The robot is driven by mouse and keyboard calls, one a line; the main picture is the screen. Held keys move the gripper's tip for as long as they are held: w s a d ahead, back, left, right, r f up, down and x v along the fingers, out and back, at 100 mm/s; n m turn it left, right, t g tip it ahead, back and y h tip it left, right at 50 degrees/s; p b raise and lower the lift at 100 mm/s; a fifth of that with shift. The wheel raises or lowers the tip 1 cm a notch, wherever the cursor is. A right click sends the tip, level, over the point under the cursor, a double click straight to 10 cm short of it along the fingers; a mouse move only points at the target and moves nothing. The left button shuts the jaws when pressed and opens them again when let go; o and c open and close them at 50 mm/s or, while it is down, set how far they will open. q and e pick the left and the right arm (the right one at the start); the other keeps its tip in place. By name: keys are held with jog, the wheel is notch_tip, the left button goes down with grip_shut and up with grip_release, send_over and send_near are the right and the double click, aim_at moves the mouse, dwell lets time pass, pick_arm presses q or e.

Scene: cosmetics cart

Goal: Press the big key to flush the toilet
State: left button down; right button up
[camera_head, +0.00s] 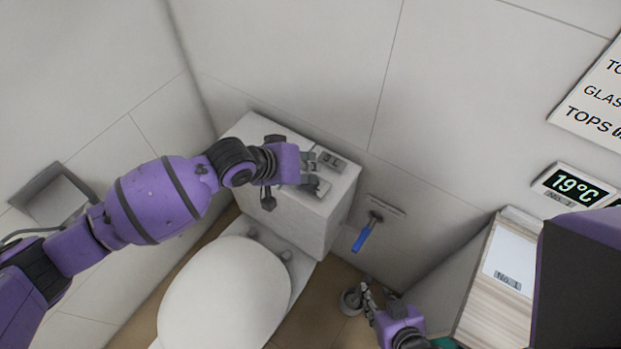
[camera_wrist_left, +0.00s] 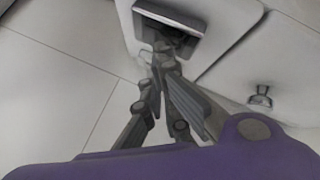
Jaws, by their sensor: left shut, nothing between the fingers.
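The white toilet (camera_head: 228,298) stands in the corner, with its lid down and its tank (camera_head: 300,222) against the back wall. A small grey flush plate (camera_head: 331,159) sits on the tank top; it also shows at the top of the left wrist view (camera_wrist_left: 172,17). I cannot clearly tell the big key from the other. My left gripper (camera_head: 318,176) is shut and empty over the tank top beside the plate. In the left wrist view its fingertips (camera_wrist_left: 165,60) are at the plate's lower edge; contact is unclear. My right gripper (camera_head: 372,294) is low, right of the toilet.
A blue-handled tool (camera_head: 363,236) hangs from a wall holder right of the tank. A small round object (camera_head: 351,300) is beside my right gripper. A wood-edged cabinet (camera_head: 494,290) and a temperature display (camera_head: 577,187) are at the right. A grey wall box (camera_head: 52,195) is at the left.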

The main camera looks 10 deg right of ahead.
pick_arm(q)
jog(key=shift+f, duration=0.15)
pick_arm(e)
jog(key=shift+d+f, duration=0.1)
